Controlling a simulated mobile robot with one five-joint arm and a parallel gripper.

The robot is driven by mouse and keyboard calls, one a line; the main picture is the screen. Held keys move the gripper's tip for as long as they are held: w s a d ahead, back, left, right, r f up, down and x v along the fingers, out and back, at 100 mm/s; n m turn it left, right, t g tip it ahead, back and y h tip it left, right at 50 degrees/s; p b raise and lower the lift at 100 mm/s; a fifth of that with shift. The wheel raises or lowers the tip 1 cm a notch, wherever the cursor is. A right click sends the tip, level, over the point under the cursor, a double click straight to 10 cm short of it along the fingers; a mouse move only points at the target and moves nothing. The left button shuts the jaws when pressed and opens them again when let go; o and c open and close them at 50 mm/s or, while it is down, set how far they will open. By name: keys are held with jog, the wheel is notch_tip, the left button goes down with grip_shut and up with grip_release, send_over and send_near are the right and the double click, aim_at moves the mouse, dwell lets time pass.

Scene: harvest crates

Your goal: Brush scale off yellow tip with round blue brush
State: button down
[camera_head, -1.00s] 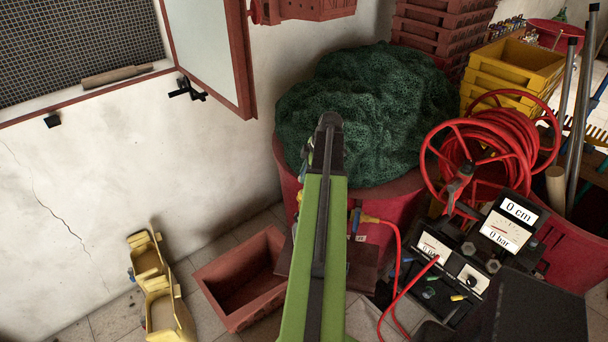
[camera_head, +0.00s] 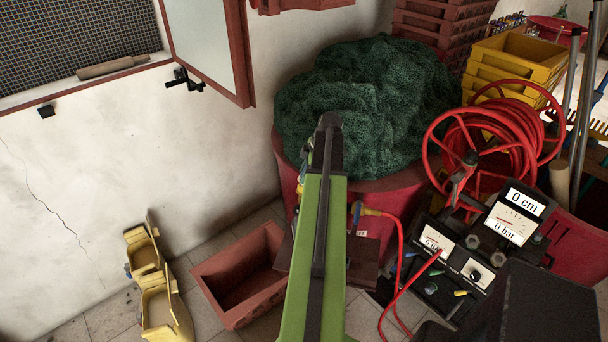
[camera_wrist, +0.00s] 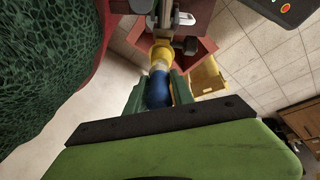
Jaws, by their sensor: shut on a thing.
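In the wrist view my gripper (camera_wrist: 157,88) is shut on the round blue brush (camera_wrist: 156,92), its dark green fingers on either side of the blue body. A pale band, perhaps bristles, shows at the far end of the brush. Right beyond it is the yellow tip (camera_wrist: 162,51), in line with the brush. I cannot tell whether the brush touches the tip. Scale on the tip is too small to make out. A metal and dark fixture stands just past the tip.
A red bin (camera_head: 375,234) heaped with green netting (camera_head: 370,105) stands close to my arm. Nearby are an empty red crate (camera_head: 238,313), yellow containers (camera_head: 160,309), a red hose reel (camera_head: 490,150) and a gauge box (camera_head: 514,222). The pale wall is at left.

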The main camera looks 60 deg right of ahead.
jog(key=shift+f+b, duration=0.6)
jog(key=shift+b, duration=0.05)
dwell(0.4)
jog(key=shift+w+d, duration=0.1)
jog(key=shift+w+d, duration=0.15)
jog(key=shift+w, duration=0.1)
jog(key=shift+s+a, duration=0.5)
jog(key=shift+s, duration=0.15)
jog(key=shift+w+d, duration=0.1)
jog(key=shift+w+d, duration=0.35)
jog(key=shift+w, duration=0.15)
